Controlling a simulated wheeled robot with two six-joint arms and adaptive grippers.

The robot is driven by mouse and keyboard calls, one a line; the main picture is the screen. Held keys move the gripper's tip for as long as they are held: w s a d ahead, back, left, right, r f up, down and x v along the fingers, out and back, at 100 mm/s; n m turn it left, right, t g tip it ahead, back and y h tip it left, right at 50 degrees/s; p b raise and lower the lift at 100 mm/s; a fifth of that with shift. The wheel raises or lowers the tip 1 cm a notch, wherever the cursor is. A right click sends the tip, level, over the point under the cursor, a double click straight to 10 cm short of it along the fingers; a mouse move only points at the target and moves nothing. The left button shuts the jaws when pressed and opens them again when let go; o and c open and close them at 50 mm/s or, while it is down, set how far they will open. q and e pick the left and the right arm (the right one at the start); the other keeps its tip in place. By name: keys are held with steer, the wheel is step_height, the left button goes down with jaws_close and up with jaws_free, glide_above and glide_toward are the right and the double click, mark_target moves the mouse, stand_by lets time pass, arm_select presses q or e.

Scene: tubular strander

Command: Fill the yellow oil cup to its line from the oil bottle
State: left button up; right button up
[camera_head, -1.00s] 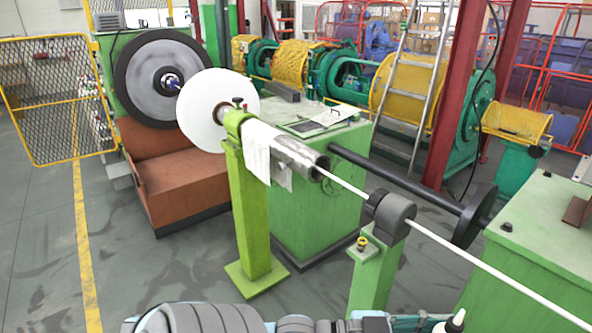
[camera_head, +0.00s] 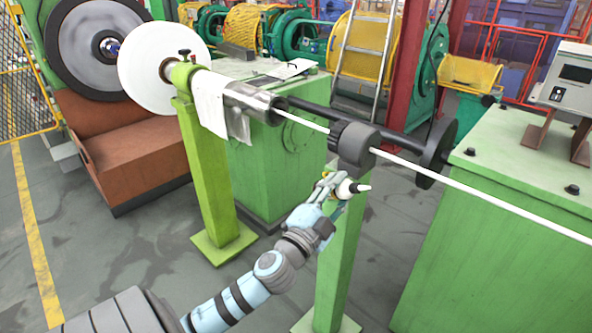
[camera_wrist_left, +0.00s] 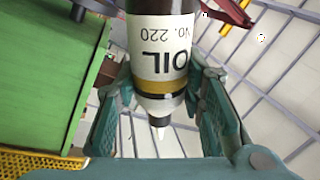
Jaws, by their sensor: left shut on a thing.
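My left gripper (camera_head: 334,190) is shut on the oil bottle (camera_head: 346,188), beside the top of the green roller post (camera_head: 340,260). The yellow oil cup cannot be made out for sure; the gripper covers much of the post's top. The oil level is not visible. My right gripper is not in view.
A black roller (camera_head: 353,146) and a white rod (camera_head: 480,185) run just above the gripper. A green cabinet (camera_head: 500,210) stands to the right, with a grey control box (camera_head: 565,78) on it. A lime post (camera_head: 207,175) stands left. Floor is open at front left.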

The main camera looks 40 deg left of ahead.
arm_select(q)
steer(key=a+y+b, duration=0.1)
steer(key=a, duration=0.1)
steer(key=w+a+m+y+b, duration=0.1)
steer(key=a+y, duration=0.1)
steer(key=w+a+g+y+b, duration=0.1)
steer(key=a+y, duration=0.1)
steer(key=shift+a+f+m+b, duration=0.15)
steer(key=shift+a+m+b, duration=0.15)
arm_select(e)
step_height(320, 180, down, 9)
steer(key=b, duration=0.4)
arm_select(q)
steer(key=a+r+m+g+y+p, duration=0.3)
steer(key=a+r+m+p, duration=0.1)
steer(key=m+p, duration=0.5)
steer(key=shift+w+a+y+p, duration=0.3)
steer(key=shift+a+p, duration=0.5)
steer(key=shift+p, duration=0.4)
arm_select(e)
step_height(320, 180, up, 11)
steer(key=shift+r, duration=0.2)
arm_select(q)
steer(key=shift+f, duration=0.1)
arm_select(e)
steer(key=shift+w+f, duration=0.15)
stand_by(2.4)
